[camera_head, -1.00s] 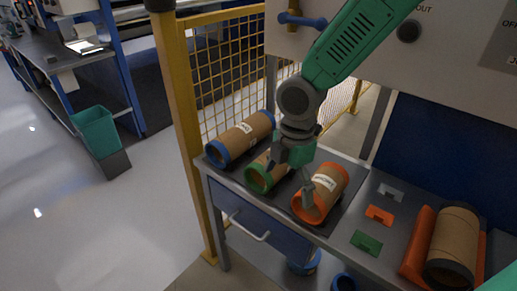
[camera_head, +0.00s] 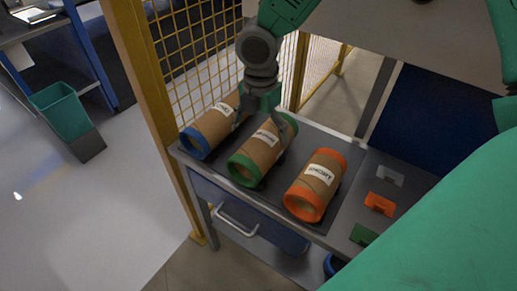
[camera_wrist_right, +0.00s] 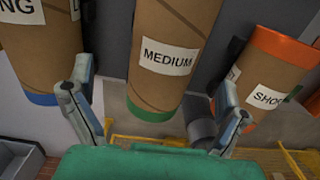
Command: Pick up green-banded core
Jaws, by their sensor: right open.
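The green-banded core (camera_head: 262,151) is a brown cardboard roll with green ends and a white label, lying in the middle of three cores on the workbench. In the right wrist view it is the roll labelled MEDIUM (camera_wrist_right: 172,50), with a green band at its near end. My right gripper (camera_head: 262,133) is open above it, its fingers on either side of the roll. In the right wrist view the two fingers (camera_wrist_right: 153,82) stand apart with the roll between them. I cannot tell whether they touch it. My left gripper is not in view.
A blue-banded core (camera_head: 212,130) lies close on the left and an orange-banded core (camera_head: 316,185) on the right. Grey (camera_head: 390,176), orange (camera_head: 379,204) and green (camera_head: 363,234) plates lie farther right. A yellow post (camera_head: 150,110) and mesh fence stand behind the left side.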

